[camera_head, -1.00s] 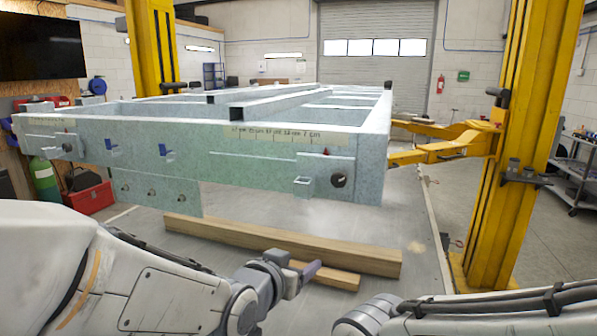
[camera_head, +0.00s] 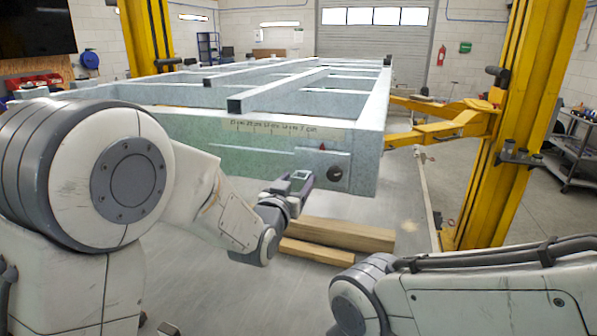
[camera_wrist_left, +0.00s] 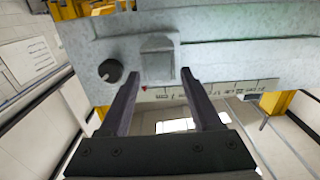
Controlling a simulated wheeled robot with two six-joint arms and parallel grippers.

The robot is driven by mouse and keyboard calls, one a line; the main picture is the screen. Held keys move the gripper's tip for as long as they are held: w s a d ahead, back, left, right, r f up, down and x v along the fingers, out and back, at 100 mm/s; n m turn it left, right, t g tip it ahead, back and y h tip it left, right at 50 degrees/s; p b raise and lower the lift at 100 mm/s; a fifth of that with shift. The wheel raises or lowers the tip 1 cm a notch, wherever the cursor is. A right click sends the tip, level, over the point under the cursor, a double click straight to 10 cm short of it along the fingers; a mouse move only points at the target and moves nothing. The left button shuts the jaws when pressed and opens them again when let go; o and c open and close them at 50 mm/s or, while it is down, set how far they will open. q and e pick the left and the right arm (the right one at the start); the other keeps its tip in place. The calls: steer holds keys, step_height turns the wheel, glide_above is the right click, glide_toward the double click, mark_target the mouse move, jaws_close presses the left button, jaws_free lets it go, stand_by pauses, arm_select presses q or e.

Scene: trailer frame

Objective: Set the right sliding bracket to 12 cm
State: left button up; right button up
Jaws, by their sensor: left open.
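The right sliding bracket (camera_head: 312,160) is a grey plate on the front beam of the trailer frame, with a black round knob (camera_head: 334,173) and a red pointer (camera_head: 322,147). In the left wrist view its square tab (camera_wrist_left: 158,58) lies between my fingertips, with the knob (camera_wrist_left: 110,70) to the left. My left gripper (camera_head: 300,181) is open at the tab; it also shows in the wrist view (camera_wrist_left: 159,76). I cannot tell whether the fingers touch the tab. The scale strip (camera_head: 275,127) runs above the bracket; its figures are too small to read surely. My right gripper is out of view.
Wooden beams (camera_head: 345,234) lie on the floor below the frame. A yellow lift post (camera_head: 515,130) with arms stands at the right, another yellow post (camera_head: 148,40) at the back left. My left arm hides the frame's left front. Floor right of the beams is clear.

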arm_select(q)
steer(key=shift+w+d, duration=0.2)
steer(key=shift+w, duration=0.35)
jaws_close()
stand_by(1.1)
